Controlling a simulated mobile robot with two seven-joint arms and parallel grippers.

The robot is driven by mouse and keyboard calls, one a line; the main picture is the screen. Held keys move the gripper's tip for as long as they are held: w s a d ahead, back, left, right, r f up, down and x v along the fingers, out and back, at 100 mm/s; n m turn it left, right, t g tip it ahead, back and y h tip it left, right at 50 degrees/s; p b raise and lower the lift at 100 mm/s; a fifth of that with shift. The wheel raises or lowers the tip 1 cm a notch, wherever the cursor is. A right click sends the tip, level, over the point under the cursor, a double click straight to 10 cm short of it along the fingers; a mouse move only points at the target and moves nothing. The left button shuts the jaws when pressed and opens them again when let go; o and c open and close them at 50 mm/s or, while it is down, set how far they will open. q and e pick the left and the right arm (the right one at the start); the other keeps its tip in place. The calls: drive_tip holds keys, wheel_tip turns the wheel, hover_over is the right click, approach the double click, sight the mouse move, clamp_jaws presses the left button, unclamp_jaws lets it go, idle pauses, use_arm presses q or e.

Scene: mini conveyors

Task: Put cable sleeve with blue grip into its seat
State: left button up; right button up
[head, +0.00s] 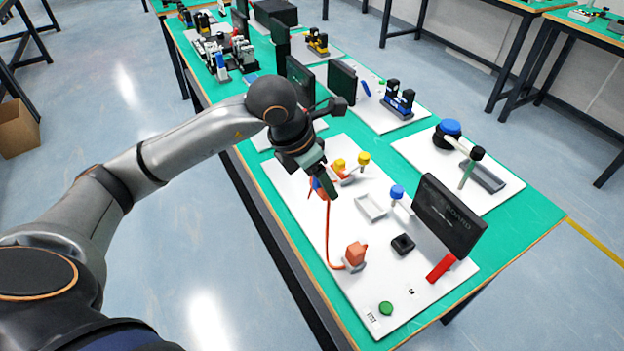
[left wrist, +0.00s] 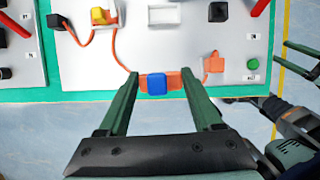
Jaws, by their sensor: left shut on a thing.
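The cable sleeve is orange with a blue grip (left wrist: 156,85). My left gripper (left wrist: 158,78) is shut on it in the left wrist view, with the blue grip between the fingers. In the head view my left gripper (head: 328,188) is above the left edge of the white board, largely hiding the sleeve. An orange cable (head: 328,232) hangs from it to an orange block (head: 355,255). In the left wrist view, cable also runs toward a yellow-topped part (left wrist: 101,16). A black square holder (head: 402,244) stands on the board; I cannot tell which part is the seat.
The white board (head: 300,199) also carries a white tray (head: 370,207), a blue-topped post (head: 397,192), a dark upright panel (head: 448,215), a red bar (head: 441,267) and a green button (head: 386,308). Parts of my right arm (left wrist: 297,125) show at the right edge of the left wrist view.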

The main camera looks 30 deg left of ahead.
use_arm(q)
drive_tip(key=w+d, duration=0.7)
drive_tip(key=w, duration=0.4)
drive_tip(key=shift+d+b, duration=0.2)
drive_tip(key=shift+b, duration=0.25)
use_arm(e)
drive_tip(key=shift+f, duration=0.4)
idle(0.5)
use_arm(q)
drive_tip(key=shift+f+b, duration=3.75)
drive_tip(key=shift+f, duration=1.3)
use_arm(e)
wheel_tip(320, 180, down, 6)
drive_tip(key=a, duration=0.1)
drive_tip(key=shift+w+a+f, duration=0.15)
drive_tip(key=shift+w+f, duration=0.05)
drive_tip(key=shift+w, duration=0.1)
drive_tip(key=shift+f, duration=0.1)
